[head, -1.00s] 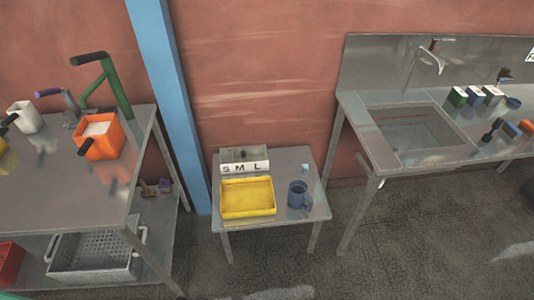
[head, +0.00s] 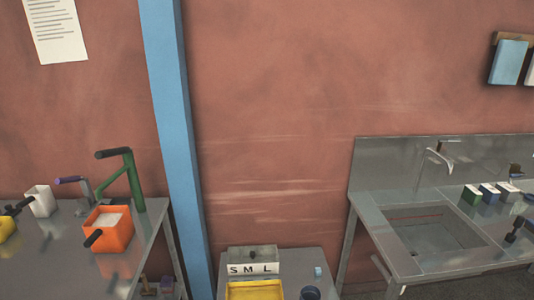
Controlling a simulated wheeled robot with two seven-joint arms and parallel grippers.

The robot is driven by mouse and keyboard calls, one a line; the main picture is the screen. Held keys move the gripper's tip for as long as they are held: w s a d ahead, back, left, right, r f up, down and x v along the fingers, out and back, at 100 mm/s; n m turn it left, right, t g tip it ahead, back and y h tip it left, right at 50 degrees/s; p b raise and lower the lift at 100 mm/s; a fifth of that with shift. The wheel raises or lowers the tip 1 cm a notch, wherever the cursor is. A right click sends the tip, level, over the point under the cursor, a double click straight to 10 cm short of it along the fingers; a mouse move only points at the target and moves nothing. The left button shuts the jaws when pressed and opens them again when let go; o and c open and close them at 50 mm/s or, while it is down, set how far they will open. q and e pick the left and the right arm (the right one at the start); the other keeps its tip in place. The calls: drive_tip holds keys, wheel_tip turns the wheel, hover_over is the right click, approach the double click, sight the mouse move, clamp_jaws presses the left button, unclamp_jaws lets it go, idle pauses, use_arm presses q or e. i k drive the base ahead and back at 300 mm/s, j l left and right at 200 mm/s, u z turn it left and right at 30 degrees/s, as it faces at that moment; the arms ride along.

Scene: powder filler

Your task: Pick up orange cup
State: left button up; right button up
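An orange, square-sided cup (head: 118,236) with a dark handle stands upright on the left metal table (head: 50,262). It holds white powder (head: 107,220). Its handle points toward the lower left. A green stand with a dark grip (head: 133,183) rises just behind it, to the right. Neither of my grippers shows in the head view, so nothing is seen touching the cup.
A white container (head: 40,203) and a yellow one (head: 7,228) stand left of the cup. A blue post (head: 175,130) rises beyond the table's right edge. A small table (head: 300,262) carries a yellow tray (head: 254,290). A sink counter (head: 375,222) stands at right.

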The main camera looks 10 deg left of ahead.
sight(109, 229)
drive_tip(key=u, duration=0.95)
drive_tip(key=i+l+u, duration=0.1)
drive_tip(key=i+l, duration=0.15)
drive_tip(key=l, duration=0.1)
